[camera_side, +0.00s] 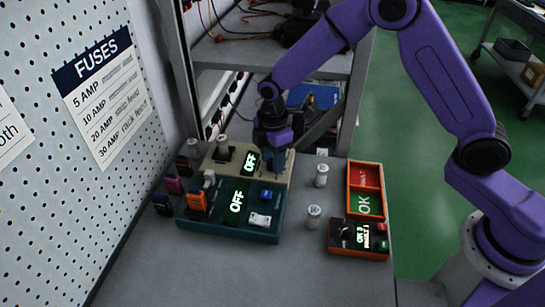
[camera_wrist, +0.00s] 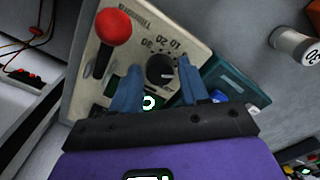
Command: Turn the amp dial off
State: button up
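The amp dial (camera_wrist: 160,70) is a round black knob with a white pointer mark, on a beige box (camera_wrist: 88,85) printed with 10, 20 and 30. My gripper (camera_wrist: 160,64) is open, with blue fingers on either side of the dial; contact cannot be told. In the side view my gripper (camera_side: 276,165) is over the right end of the beige box and hides the dial.
A red-knobbed lever (camera_wrist: 113,28) rises from the beige box. A teal box (camera_side: 262,233) sits in front, its display reading OFF, with coloured fuses at its left. White-topped cylinders (camera_side: 321,175) stand to the right, near a red-and-green tray (camera_side: 366,178) and an orange-red box (camera_side: 345,249).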

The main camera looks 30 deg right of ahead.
jog(key=shift+o, duration=0.6)
jog(key=shift+r, duration=0.2)
notch_tip(320, 180, up, 17)
dwell(0.4)
jog(key=s+d+f+m, duration=0.1)
jog(key=s+d, duration=0.4)
jog(key=s, duration=0.5)
jog(key=s+d+f+m, duration=0.1)
jog(key=s+d, duration=0.3)
jog(key=s, duration=0.7)
jog(key=s+d+f+m, duration=0.2)
jog(key=s+d, duration=0.3)
jog(key=s, duration=0.5)
jog(key=shift+s+d+m, duration=0.15)
jog(key=shift+d+m, duration=0.2)
jog(key=shift+m, duration=0.25)
